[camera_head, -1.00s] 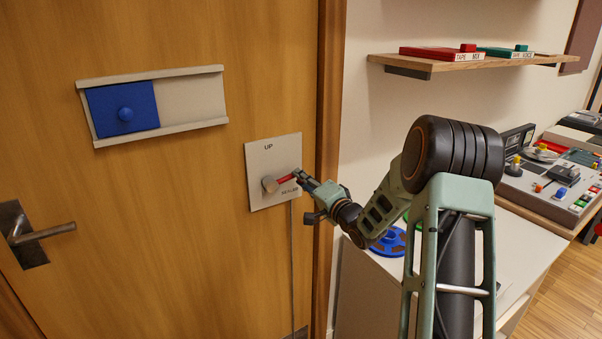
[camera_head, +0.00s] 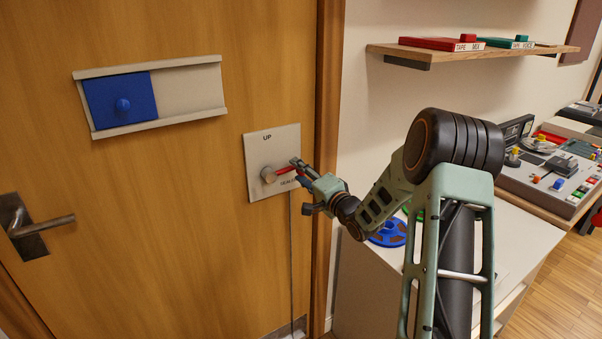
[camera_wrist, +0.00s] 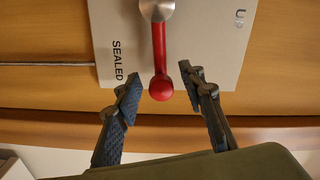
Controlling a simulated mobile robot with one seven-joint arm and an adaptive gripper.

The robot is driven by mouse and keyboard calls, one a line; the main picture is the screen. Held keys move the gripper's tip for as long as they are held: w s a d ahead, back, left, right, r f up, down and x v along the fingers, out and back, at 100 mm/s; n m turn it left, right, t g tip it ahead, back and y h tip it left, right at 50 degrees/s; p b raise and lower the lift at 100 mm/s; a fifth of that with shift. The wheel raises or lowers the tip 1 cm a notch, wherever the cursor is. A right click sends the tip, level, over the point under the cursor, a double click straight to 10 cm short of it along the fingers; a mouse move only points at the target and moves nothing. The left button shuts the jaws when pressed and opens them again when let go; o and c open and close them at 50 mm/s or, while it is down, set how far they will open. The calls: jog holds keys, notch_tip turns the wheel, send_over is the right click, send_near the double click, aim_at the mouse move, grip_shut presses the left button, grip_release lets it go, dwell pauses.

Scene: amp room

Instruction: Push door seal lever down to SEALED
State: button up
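The door seal lever (camera_head: 284,170) is a red arm on a round grey hub, mounted on a pale plate (camera_head: 257,149) on the wooden door. It points right, roughly level, between the marks UP above and SEALED below. In the wrist view the lever (camera_wrist: 159,50) ends in a red ball. My gripper (camera_head: 298,169) is at the lever's free end. In the wrist view my gripper (camera_wrist: 159,82) is open, one finger on each side of the ball. A gap shows on both sides, so neither finger seems to touch it.
A thin rod (camera_head: 292,260) runs down the door below the plate. A blue sliding panel (camera_head: 122,100) and a door handle (camera_head: 40,227) are to the left. The door frame (camera_head: 328,110) is close on the right, with a white cabinet (camera_head: 455,262) and a shelf (camera_head: 470,57) beyond.

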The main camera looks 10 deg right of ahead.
jog(key=shift+s+d, duration=0.1)
jog(key=v, duration=1.2)
